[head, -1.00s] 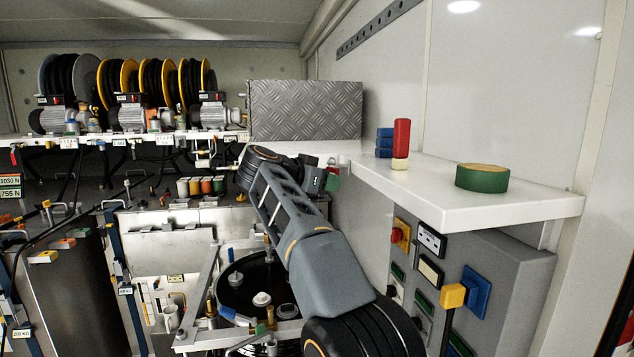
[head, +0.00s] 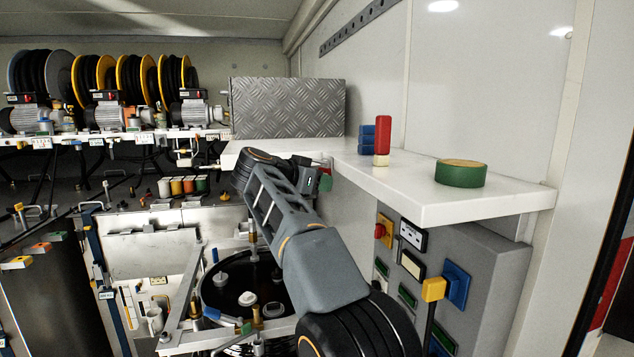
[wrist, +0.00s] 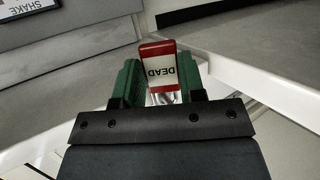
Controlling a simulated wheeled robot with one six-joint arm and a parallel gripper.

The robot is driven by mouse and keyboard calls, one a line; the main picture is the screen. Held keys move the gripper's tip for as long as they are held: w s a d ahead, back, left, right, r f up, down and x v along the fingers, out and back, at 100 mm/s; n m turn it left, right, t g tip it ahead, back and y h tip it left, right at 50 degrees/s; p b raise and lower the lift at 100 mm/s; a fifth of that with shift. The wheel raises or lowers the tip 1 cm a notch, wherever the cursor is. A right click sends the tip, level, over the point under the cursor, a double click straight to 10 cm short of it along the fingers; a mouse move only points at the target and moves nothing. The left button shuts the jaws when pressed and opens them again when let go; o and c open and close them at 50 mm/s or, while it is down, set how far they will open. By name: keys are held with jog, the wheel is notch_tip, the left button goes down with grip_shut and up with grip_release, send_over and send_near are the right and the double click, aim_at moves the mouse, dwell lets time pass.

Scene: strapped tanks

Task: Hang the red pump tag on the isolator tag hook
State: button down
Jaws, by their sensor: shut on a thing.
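In the head view my gripper (head: 324,179) is small and partly hidden behind my arm, by the left edge of the white shelf. I cannot make out the isolator tag hook in either view. A grey panel (head: 481,272) under the shelf carries a blue and yellow switch (head: 456,283).
A black round tank (head: 240,285) lies below left of my arm.

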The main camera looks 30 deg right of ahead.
jog(key=c, duration=0.6)
grip_release()
jog(key=shift+a, duration=0.1)
